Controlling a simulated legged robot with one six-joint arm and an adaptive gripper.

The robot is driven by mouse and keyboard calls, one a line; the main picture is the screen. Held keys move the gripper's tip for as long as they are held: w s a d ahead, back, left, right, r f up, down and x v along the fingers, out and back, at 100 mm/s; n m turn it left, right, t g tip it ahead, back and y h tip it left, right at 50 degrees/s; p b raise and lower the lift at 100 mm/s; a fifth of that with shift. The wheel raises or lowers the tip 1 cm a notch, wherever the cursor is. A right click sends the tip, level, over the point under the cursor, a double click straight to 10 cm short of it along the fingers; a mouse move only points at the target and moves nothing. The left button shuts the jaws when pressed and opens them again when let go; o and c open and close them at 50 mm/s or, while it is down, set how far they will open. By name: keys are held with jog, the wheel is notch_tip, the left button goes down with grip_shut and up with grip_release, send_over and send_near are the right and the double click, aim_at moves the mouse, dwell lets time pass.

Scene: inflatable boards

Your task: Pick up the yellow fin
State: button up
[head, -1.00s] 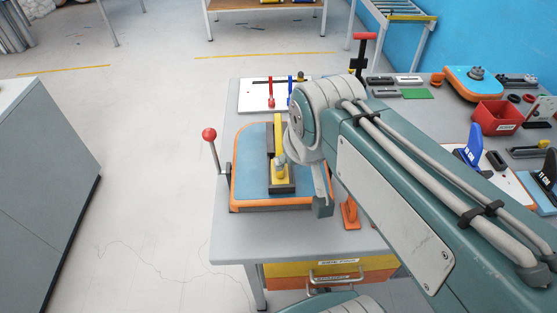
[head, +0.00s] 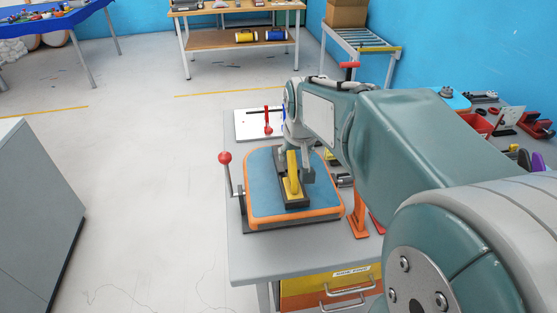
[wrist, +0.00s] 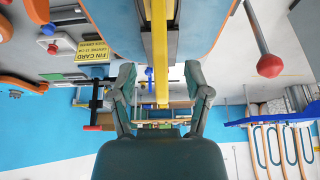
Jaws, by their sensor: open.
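The yellow fin (head: 293,173) stands upright on a black fin box on the blue board with an orange rim (head: 262,205). In the wrist view the fin (wrist: 160,50) shows as a narrow yellow strip at top centre, between dark box sides. My gripper (head: 299,160) is at the fin in the head view, with part of it behind the fin. In the wrist view my gripper (wrist: 160,82) is open, one finger on each side of the fin's line, with gaps on both sides. I cannot tell how deep the fin sits between the fingers.
A red-knobbed lever (head: 225,160) stands at the board's left side. A white plate with a red-handled tool (head: 267,122) lies behind the board. An orange tool (head: 358,215) stands at its right. The table's front left is bare.

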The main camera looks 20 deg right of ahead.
aim_at(291, 162)
jog(key=shift+w+a+f, duration=0.25)
jog(key=shift+a+f, duration=0.1)
jog(key=shift+f, duration=0.25)
jog(key=shift+w+a+f, duration=0.2)
jog(key=shift+a+f, duration=0.15)
jog(key=shift+f, duration=0.25)
jog(key=d+f, duration=0.1)
jog(key=w+d+f, duration=0.1)
jog(key=shift+d+f, duration=0.2)
jog(key=shift+d, duration=0.35)
jog(key=shift+a, duration=0.65)
grip_shut()
jog(key=shift+a, duration=0.35)
jog(key=shift+d, duration=0.1)
